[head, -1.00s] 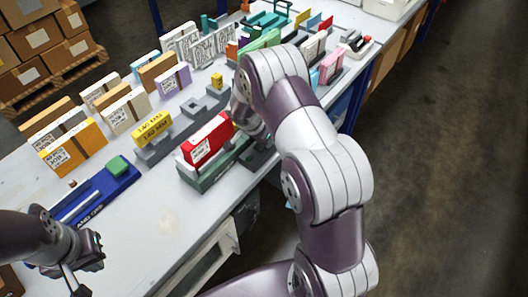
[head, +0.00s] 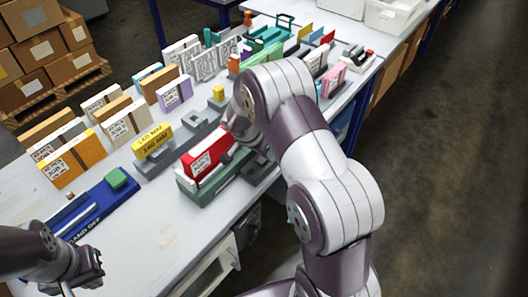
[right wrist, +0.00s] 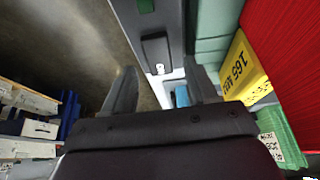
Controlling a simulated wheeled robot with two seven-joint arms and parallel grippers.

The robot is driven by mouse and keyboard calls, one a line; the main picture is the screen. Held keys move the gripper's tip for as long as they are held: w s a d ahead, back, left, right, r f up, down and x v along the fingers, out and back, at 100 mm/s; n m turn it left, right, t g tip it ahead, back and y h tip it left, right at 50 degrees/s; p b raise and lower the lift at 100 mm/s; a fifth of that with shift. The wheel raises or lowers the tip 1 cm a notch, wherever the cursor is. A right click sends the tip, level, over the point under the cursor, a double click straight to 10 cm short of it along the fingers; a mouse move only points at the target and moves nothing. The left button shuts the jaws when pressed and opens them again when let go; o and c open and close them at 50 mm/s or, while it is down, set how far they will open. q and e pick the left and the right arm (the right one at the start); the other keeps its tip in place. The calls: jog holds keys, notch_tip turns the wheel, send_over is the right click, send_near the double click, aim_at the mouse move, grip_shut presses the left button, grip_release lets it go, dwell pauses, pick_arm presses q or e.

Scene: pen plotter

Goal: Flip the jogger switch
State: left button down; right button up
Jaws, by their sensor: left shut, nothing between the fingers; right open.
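The jogger (head: 200,188) is a dark green machine on the front edge of the table, with a red-and-white pack (head: 207,153) standing in it. The pack's red side fills the right of the right wrist view (right wrist: 290,60). A dark rocker-like part on a pale plate, seemingly the switch (right wrist: 155,49), lies just beyond my right gripper (right wrist: 160,88). That gripper is open and empty; contact cannot be told. In the head view my right arm partly hides it beside the jogger. My left gripper (head: 88,272) is shut and empty at the lower left.
A yellow labelled block (head: 153,141) sits on a grey stand behind the jogger. Several packs (head: 75,158) line the table's back. Free floor (head: 450,180) lies to the right.

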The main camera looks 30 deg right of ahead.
jog(key=v, duration=1)
jog(key=shift+a+r, duration=0.2)
jog(key=shift+r, duration=0.1)
jog(key=shift+s, duration=0.1)
jog(key=s+a+r+n+y+p, duration=0.1)
jog(key=s+a+n+y, duration=0.1)
jog(key=s+n, duration=0.4)
jog(key=s+a+r+n+y+p, duration=0.1)
jog(key=s+a+n, duration=0.4)
jog(key=s, duration=0.7)
jog(key=n+y+p, duration=0.1)
jog(key=n, duration=0.1)
jog(key=shift+r+n+y+p, duration=0.2)
jog(key=shift+n+y+p, duration=0.1)
jog(key=shift+w, duration=0.1)
